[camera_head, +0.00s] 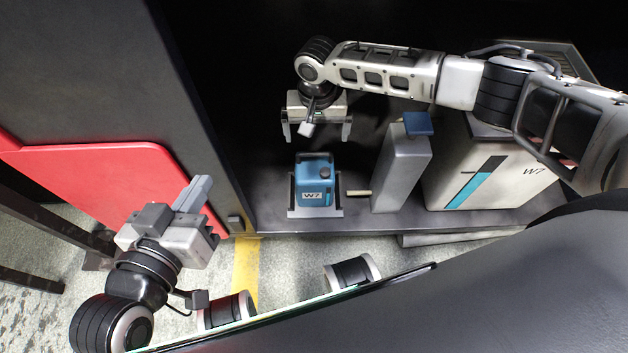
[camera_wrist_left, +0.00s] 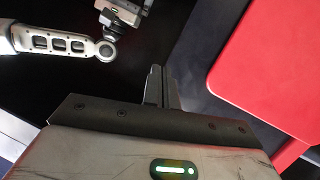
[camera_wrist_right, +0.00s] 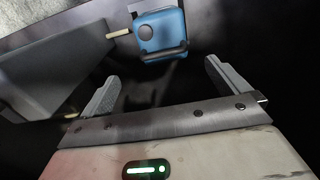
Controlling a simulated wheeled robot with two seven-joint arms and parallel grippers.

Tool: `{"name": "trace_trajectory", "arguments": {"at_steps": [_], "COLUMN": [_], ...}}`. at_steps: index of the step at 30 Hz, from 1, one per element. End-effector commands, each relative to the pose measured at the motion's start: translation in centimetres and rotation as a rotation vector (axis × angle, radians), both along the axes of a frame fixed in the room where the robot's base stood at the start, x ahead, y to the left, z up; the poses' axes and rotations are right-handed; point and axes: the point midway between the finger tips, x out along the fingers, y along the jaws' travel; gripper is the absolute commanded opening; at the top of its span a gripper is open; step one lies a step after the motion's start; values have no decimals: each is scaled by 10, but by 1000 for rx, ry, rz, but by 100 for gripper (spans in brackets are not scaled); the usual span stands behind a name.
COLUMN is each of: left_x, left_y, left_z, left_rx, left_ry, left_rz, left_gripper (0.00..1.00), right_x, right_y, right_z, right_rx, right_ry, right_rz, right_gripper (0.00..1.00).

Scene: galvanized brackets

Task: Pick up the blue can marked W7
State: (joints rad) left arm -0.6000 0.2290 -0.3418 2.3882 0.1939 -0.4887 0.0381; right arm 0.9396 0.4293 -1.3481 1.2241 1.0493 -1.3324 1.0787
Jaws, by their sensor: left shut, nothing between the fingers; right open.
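The blue can marked W7 (camera_head: 314,181) stands upright in a pale bracket (camera_head: 316,212) on the dark shelf, in the middle of the head view. Its top and dark cap show in the right wrist view (camera_wrist_right: 160,32). My right gripper (camera_head: 317,132) is open and empty above the can, pointing down, with a gap between fingertips and can. In the right wrist view the can lies beyond the fingers (camera_wrist_right: 165,80). My left gripper (camera_head: 200,190) is shut and empty at the lower left, away from the can; its closed fingers show in the left wrist view (camera_wrist_left: 158,85).
A grey post with a blue top (camera_head: 402,165) stands right of the can, with a pale peg (camera_head: 359,193) between them. A white box marked W7 (camera_head: 485,175) stands further right. A dark wall panel (camera_head: 185,110) and a red panel (camera_head: 100,185) are at left.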

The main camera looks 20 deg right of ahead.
Motion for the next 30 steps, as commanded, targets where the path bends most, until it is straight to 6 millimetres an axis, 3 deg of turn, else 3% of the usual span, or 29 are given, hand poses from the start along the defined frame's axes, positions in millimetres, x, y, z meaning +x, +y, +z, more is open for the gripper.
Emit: {"name": "trace_trajectory", "arguments": {"at_steps": [1, 7, 14, 24, 30], "left_x": [1, 3, 4, 6, 7], "left_y": [-2, -8, -10, -16, -16], "left_z": [-4, 2, 8, 18, 24], "left_rx": [-28, -130, -183, -326, -341], "left_ry": [-9, -26, -32, -84, -98], "left_rz": [0, -4, -7, -26, -29], "left_gripper": [0, 0, 0, 0, 0], "right_x": [0, 0, 0, -3, -3], "right_y": [1, 1, 2, 5, 5], "right_z": [-18, -56, -71, -117, -120], "right_rx": [-1, 1, 2, 2, 2], "right_ry": [1, -1, -3, -3, -4], "right_rz": [1, 3, 4, 3, 4], "right_gripper": [100, 100, 100, 100, 100]}}
